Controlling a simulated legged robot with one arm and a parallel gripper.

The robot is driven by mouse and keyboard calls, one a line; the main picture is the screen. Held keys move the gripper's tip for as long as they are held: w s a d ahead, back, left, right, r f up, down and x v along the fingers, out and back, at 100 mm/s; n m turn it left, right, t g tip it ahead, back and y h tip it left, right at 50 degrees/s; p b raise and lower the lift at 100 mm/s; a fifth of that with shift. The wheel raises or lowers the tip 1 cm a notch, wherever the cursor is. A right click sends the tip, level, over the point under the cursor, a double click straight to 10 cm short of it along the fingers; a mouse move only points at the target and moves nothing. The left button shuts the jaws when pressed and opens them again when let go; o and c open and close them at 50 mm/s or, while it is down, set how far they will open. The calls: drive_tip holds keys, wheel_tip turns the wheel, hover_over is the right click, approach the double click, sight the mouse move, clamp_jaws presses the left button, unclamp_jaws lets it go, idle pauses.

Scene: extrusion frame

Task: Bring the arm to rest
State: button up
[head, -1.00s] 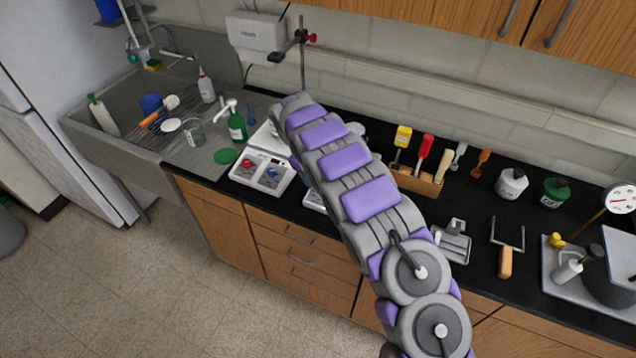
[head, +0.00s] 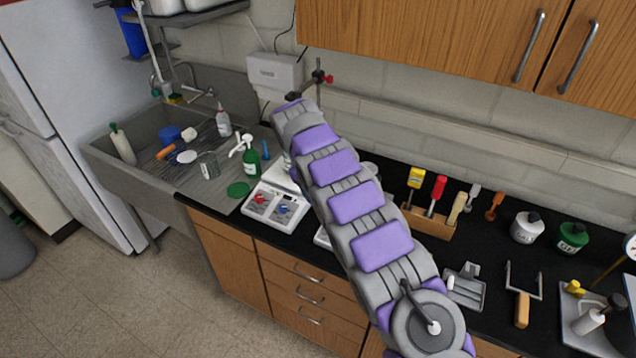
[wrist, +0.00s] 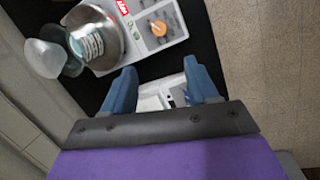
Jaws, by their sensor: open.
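My arm, grey with purple pads, stretches across the head view from the lower right up toward the back wall. Its far end is near the counter's back edge, and the fingers are hidden there. In the wrist view my gripper (wrist: 160,88) shows two blue fingers spread apart with nothing between them. Past the fingertips, a white device (wrist: 160,95) lies on the black counter below. The gripper is apart from it.
In the wrist view a hotplate-like device (wrist: 158,45) with an orange knob bears a metal bowl, beside clear containers (wrist: 55,55). In the head view, a sink (head: 105,165) is left, a tool holder (head: 430,222) right, cabinets (head: 440,40) above. The floor (head: 130,290) is clear.

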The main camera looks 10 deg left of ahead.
drive_tip(key=s+d+r+m+g+b, duration=0.1)
drive_tip(key=s+d+r+m+b, duration=0.25)
drive_tip(key=s+d, duration=0.65)
drive_tip(key=s+d+r+m+g+b, duration=0.1)
drive_tip(key=s+d+r+m+b, duration=0.2)
drive_tip(key=s+d+r, duration=0.55)
drive_tip(key=s+d+f+m+y+b, duration=0.1)
drive_tip(key=s+f, duration=0.3)
drive_tip(key=s, duration=0.6)
drive_tip(key=s+d+f+m+y+b, duration=0.1)
drive_tip(key=s+f, duration=0.4)
drive_tip(key=s, duration=0.5)
drive_tip(key=s+d+f+m+b, duration=0.2)
drive_tip(key=s+d+f+b, duration=0.1)
drive_tip(key=s, duration=0.7)
drive_tip(key=shift+s+d+f+g+y, duration=0.15)
drive_tip(key=shift+s+f+g+y, duration=0.2)
drive_tip(key=shift+f, duration=0.3)
drive_tip(key=shift+m, duration=0.25)
drive_tip(key=shift+c, duration=0.2)
